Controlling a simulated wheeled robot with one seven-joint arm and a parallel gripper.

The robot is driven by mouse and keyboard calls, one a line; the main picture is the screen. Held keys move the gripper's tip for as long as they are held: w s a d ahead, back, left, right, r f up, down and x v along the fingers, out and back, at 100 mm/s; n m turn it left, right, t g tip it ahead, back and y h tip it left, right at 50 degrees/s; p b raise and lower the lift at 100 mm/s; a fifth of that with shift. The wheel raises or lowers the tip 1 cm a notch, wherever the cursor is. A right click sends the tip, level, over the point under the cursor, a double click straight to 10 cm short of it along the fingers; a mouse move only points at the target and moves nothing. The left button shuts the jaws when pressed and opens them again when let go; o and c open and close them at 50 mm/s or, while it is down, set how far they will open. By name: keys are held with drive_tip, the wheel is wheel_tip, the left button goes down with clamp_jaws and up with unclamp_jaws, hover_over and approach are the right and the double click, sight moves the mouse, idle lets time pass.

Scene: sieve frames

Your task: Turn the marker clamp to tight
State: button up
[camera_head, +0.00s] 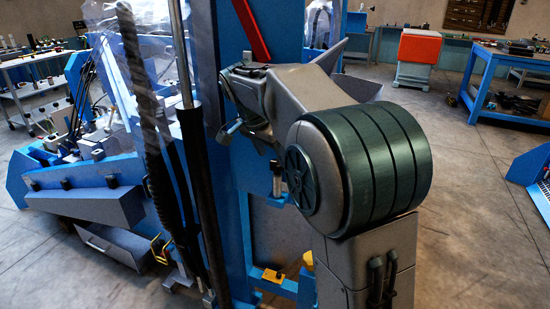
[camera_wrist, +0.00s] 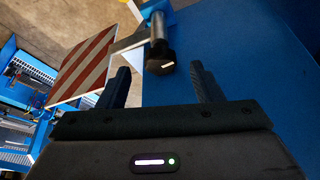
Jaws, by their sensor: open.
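The marker clamp (camera_wrist: 160,57) shows in the wrist view as a dark round knob with a short white mark on its face, on the end of a metal cylinder by the blue post (camera_wrist: 230,45). A flat bar joins it to a red-and-white striped marker board (camera_wrist: 85,60) at the left. My gripper (camera_wrist: 160,74) is open, its two dark fingers spread on either side of the knob in the picture. I see no contact; the depth between fingertips and knob is unclear. In the head view my arm largely hides this area.
In the head view the tall blue post (camera_head: 228,200) stands close beside my arm, with a dark hose (camera_head: 140,90) and clear plastic sheet to its left. A red-topped cabinet (camera_head: 418,47) and a blue workbench (camera_head: 500,58) stand behind.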

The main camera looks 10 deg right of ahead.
sight(276, 163)
drive_tip(key=shift+x, duration=1.6)
drive_tip(key=shift+w+d, duration=0.1)
drive_tip(key=shift+d, duration=0.05)
drive_tip(key=c, duration=1)
drive_tip(key=shift+m+g, duration=0.3)
drive_tip(key=shift+m, duration=0.5)
drive_tip(key=o, duration=1)
drive_tip(key=shift+r, duration=0.1)
